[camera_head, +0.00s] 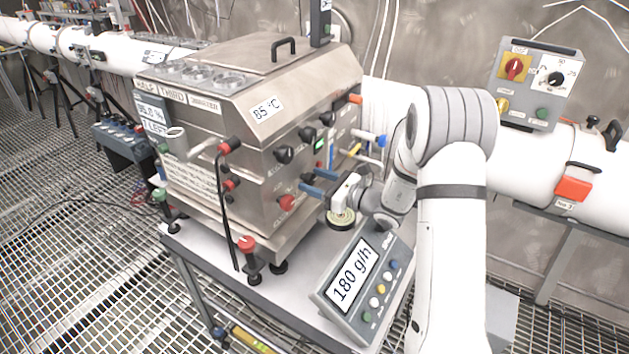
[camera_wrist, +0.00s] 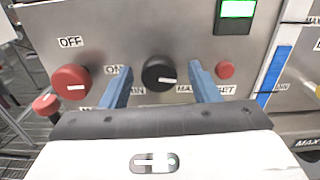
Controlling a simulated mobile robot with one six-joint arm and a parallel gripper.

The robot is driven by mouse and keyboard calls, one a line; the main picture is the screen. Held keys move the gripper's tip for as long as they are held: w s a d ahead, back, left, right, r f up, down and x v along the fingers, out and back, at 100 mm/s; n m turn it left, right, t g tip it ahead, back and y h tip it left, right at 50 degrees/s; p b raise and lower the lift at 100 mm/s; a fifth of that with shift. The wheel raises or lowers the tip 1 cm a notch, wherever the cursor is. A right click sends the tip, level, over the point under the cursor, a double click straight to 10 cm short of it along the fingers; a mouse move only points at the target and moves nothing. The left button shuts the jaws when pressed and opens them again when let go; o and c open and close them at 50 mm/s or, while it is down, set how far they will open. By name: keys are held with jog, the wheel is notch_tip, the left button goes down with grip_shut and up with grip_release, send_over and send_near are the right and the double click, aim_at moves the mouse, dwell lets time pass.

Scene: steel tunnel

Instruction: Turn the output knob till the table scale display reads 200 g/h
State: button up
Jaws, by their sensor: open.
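The steel machine's black output knob (camera_wrist: 158,74) sits between the labels MIN and MAX in the wrist view. Its white pointer line points right and slightly down. My gripper (camera_wrist: 158,70) is open, with one blue finger on each side of the knob and a visible gap to it on both sides. In the head view my gripper (camera_head: 312,181) is at the machine's right-hand face, and the knob is hard to make out there. The table scale display (camera_head: 352,275) reads 180 g/h and stands on the table's front right corner.
A red OFF/ON knob (camera_wrist: 71,80) lies left of the fingers and a red reset button (camera_wrist: 225,70) close to the right one. Another red knob (camera_wrist: 45,104) stands at far left. A blue vertical strip (camera_wrist: 274,77) is on the right. White pipe (camera_head: 520,165) runs behind.

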jog(key=b+v, duration=0.1)
jog(key=v, duration=0.6)
jog(key=shift+d+b, duration=0.2)
jog(key=shift+b, duration=0.1)
jog(key=shift+s+r, duration=0.1)
jog(key=s+a+r+n+g+h, duration=0.25)
jog(key=s+n+g, duration=0.25)
jog(key=s+n, duration=0.3)
jog(key=s+a+r+n+g+h, duration=0.25)
jog(key=s+n+g, duration=0.25)
jog(key=s, duration=0.5)
jog(key=s+d+r+n+t+h, duration=0.1)
jog(key=s+d+n+t+h, duration=0.2)
jog(key=s+d+n+h, duration=0.7)
jog(key=shift+s+d+r+n, duration=0.25)
jog(key=shift+s+d+n, duration=0.4)
jog(key=shift+d+n, duration=0.1)
dwell(3.3)
